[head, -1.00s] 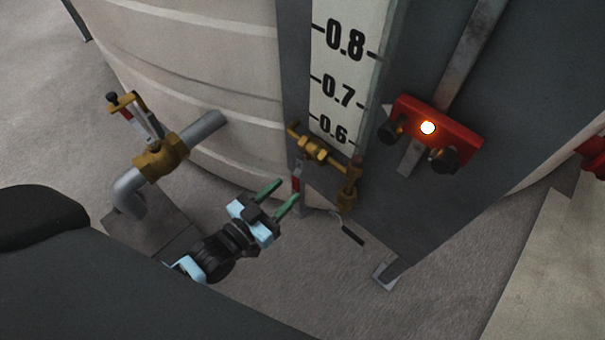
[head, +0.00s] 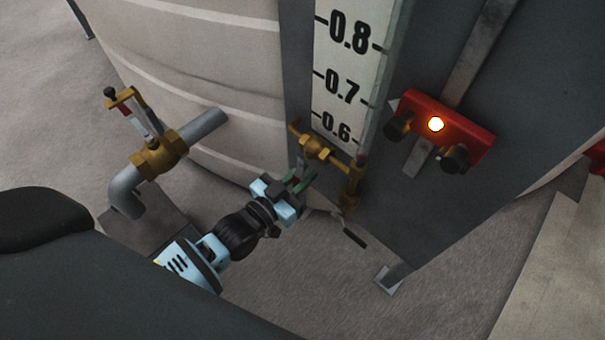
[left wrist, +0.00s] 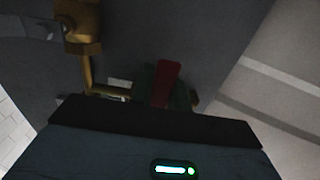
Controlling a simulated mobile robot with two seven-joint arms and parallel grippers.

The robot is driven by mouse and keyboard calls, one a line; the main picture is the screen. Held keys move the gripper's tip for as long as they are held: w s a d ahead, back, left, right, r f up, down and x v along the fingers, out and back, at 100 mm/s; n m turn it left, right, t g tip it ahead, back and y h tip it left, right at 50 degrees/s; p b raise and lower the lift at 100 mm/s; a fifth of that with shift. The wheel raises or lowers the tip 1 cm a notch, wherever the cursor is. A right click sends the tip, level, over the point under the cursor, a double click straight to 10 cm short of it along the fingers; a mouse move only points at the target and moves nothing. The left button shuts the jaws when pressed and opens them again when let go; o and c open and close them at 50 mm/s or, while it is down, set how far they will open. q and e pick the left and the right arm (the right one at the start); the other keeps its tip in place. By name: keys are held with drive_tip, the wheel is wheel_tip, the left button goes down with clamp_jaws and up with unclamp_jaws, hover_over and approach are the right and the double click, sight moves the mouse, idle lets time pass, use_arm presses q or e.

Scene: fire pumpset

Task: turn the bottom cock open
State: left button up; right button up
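The bottom cock (head: 318,148) is a brass fitting at the lower end of the level gauge, with a red lever hanging down. The lever (left wrist: 166,80) shows in the left wrist view between my green fingertips. My left gripper (head: 299,182) is just below the brass body, its fingers on either side of the lever. The fingers look open around the lever; whether either one touches it is unclear. The gripper and the brass parts partly hide the lever in the head view. My right gripper is not in view.
The gauge board (head: 345,75) rises above the cock. A red box with a glowing lamp (head: 440,128) is on the dark panel to the right. Another brass valve (head: 160,155) on a pipe stands at left. A rounded tank (head: 200,70) is behind. Floor below is open.

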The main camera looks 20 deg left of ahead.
use_arm(q)
clamp_jaws()
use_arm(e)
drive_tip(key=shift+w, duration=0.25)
